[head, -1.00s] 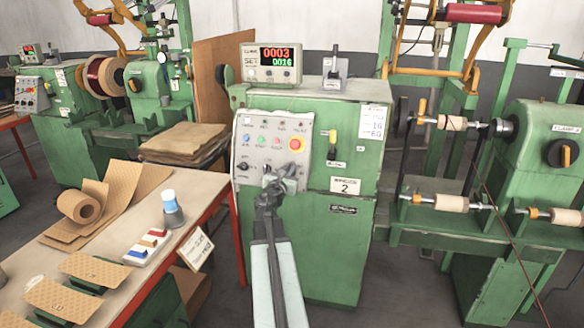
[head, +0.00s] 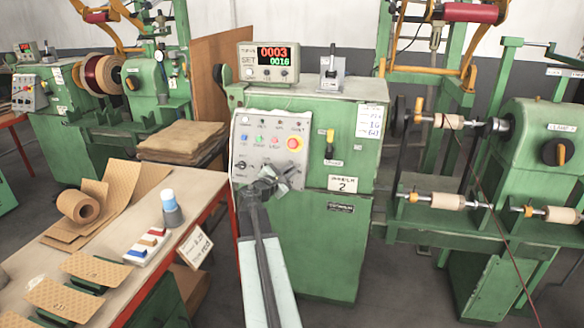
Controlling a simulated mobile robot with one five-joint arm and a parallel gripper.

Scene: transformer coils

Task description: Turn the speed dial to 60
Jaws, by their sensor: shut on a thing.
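The grey control panel (head: 256,134) is on the front of the green machine cabinet. My gripper (head: 275,178) is at the lower right part of the panel, shut on the speed dial. The gripper hides nearly all of that dial, and I cannot read its pointer or scale. A second black knob (head: 241,165) is at the panel's lower left, apart from the gripper.
A red stop button (head: 294,144) and small coloured buttons are just above my gripper. A counter display (head: 272,56) stands on the cabinet. A worktable (head: 200,190) with paper pieces is at the left. A winding machine stands at the right.

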